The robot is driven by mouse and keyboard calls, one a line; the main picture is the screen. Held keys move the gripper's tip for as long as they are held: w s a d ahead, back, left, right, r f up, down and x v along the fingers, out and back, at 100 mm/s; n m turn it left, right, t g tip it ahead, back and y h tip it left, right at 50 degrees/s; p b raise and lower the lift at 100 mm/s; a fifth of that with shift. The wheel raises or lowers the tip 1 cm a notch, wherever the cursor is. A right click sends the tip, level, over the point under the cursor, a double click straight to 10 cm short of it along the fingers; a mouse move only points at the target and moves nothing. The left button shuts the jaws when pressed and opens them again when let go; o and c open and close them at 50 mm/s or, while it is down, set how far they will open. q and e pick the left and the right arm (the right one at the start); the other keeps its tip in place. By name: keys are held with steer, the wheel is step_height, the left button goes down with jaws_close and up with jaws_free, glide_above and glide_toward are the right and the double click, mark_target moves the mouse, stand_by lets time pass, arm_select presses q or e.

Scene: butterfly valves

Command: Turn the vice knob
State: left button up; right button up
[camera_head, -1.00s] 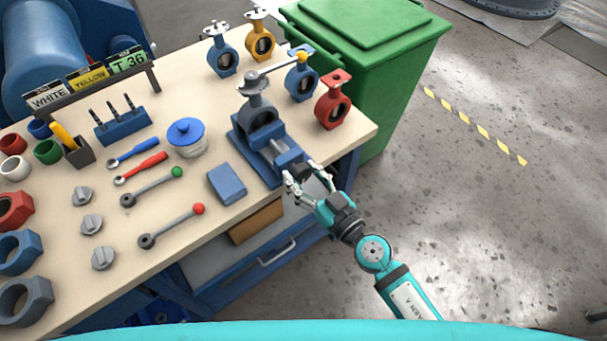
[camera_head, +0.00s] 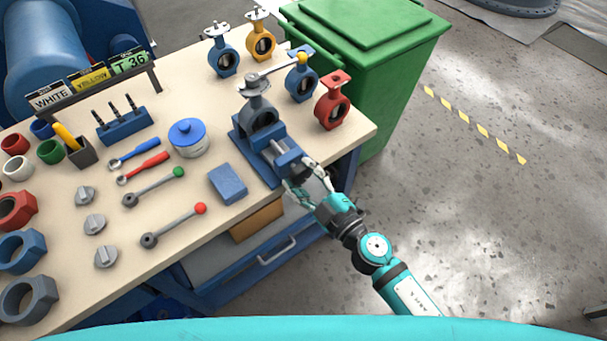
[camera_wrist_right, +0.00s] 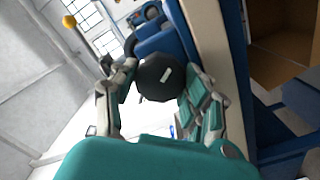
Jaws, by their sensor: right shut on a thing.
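The blue vice (camera_head: 262,145) is fixed at the table's front right edge and holds a grey butterfly valve (camera_head: 259,112) with a yellow-tipped lever. In the right wrist view the vice's round black knob (camera_wrist_right: 160,77) sits between my fingers, with a pale mark on its face. My right gripper (camera_head: 308,190) is shut on the knob, a finger on either side; the wrist view also shows it (camera_wrist_right: 160,95). In the head view the fingers mostly hide the knob. My left gripper is not in view.
The workbench (camera_head: 205,222) carries a blue block (camera_head: 228,183), a lidded pot (camera_head: 188,138), wrenches and several valves, including a red one (camera_head: 332,105). A green bin (camera_head: 375,60) stands behind its right end. The floor right of my arm is clear.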

steer(key=n, duration=0.6)
steer(key=shift+n, duration=0.3)
steer(key=n, duration=0.3)
steer(key=shift+n+b, duration=0.3)
steer(key=n, duration=0.3)
steer(key=shift+n, duration=0.3)
steer(key=n, duration=1.2)
steer(key=shift+f+n, duration=0.15)
steer(key=shift+n, duration=0.15)
steer(key=o, duration=1.2)
steer(key=shift+c, duration=0.2)
